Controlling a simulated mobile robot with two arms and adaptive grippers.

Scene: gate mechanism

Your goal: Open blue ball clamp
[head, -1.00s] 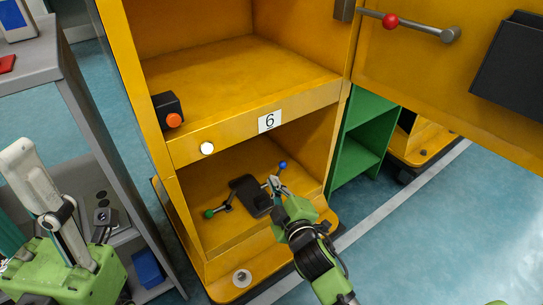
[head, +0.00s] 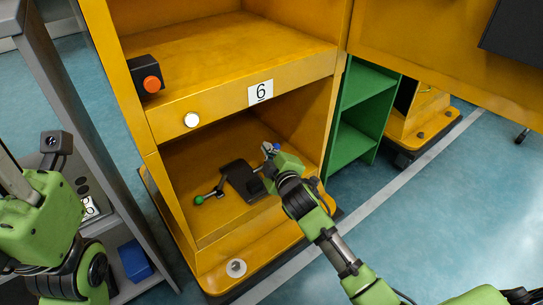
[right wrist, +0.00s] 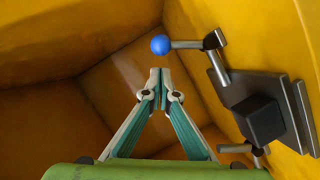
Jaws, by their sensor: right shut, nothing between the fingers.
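The blue ball (right wrist: 160,45) sits on the end of a short metal lever (right wrist: 188,44) in the right wrist view. The lever joins a dark clamp base plate (right wrist: 248,88) with a black block on it. In the head view the blue ball (head: 276,147) shows partly behind my right gripper (head: 268,150) in the lower yellow compartment. In the right wrist view my right gripper (right wrist: 160,76) is shut and empty, its tips just below the ball in the picture; contact cannot be told. My left gripper (head: 14,178) is cut off at the left edge.
A green ball (head: 198,199) on another lever is left of the clamp plate. The compartment has yellow walls and a front sill (head: 240,240). A grey shelf (head: 80,120) stands left.

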